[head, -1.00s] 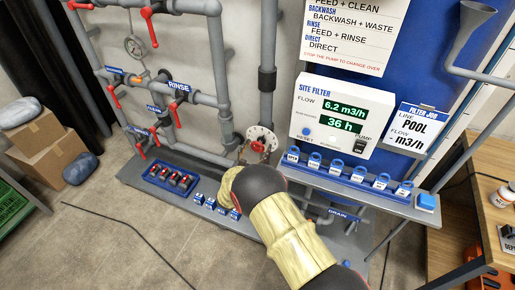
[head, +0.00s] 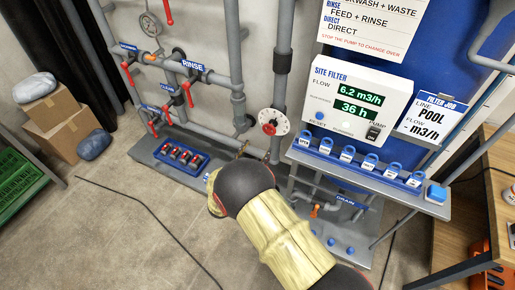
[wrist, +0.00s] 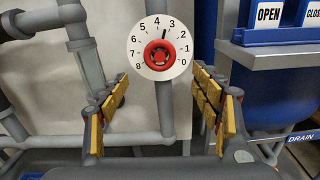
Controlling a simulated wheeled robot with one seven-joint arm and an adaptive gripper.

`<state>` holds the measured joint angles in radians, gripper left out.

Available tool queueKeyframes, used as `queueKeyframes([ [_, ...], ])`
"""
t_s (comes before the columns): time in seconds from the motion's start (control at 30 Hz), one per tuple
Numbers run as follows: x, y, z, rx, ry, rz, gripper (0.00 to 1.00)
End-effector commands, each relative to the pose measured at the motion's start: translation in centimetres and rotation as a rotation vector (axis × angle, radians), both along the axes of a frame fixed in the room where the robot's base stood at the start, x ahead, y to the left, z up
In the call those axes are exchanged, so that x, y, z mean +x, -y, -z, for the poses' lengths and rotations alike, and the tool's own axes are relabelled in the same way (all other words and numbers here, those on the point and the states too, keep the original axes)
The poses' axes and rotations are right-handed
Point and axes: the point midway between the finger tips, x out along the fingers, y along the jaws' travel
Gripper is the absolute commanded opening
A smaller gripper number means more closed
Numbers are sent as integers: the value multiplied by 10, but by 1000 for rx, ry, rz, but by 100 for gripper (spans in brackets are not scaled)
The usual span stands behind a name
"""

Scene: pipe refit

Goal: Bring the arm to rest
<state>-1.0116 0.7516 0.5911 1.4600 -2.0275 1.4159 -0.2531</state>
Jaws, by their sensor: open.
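My gripper (wrist: 160,108) shows in the wrist view with its yellow-padded fingers spread wide and nothing between them. Beyond the fingers is a white numbered dial with a red knob (wrist: 160,55); its black pointer stands between 3 and 4. The same dial (head: 273,122) shows there, above and right of that joint, apart from the arm.
Grey pipes with red-handled valves (head: 187,88) stand at the left and back. A shelf (head: 372,186) with blue-hooked tags and the site filter panel (head: 352,98) are at the right. A blue tray (head: 181,160) holds red-handled parts. Boxes (head: 58,120) stand on the open floor at left.

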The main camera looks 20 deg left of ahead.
Motion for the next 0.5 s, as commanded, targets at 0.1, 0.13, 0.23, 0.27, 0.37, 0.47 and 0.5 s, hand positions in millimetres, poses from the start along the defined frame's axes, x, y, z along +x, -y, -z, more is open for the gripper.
queueKeyframes([
  [0.1, 0, 0, 0, 0, 0, 0, 64],
  [0.13, 0, 0, 0, 0, 0, 0, 64],
  [0.23, 0, 0, 0, 0, 0, 0, 64],
  [0.27, 1, 0, 0, 0, 0, 0, 64],
  [0.37, 1, 0, 0, 7, 0, 0, 64],
  [0.47, -1, 9, 12, 41, -41, 31, 64],
  [0.5, -4, 19, 21, 51, -68, 63, 64],
])
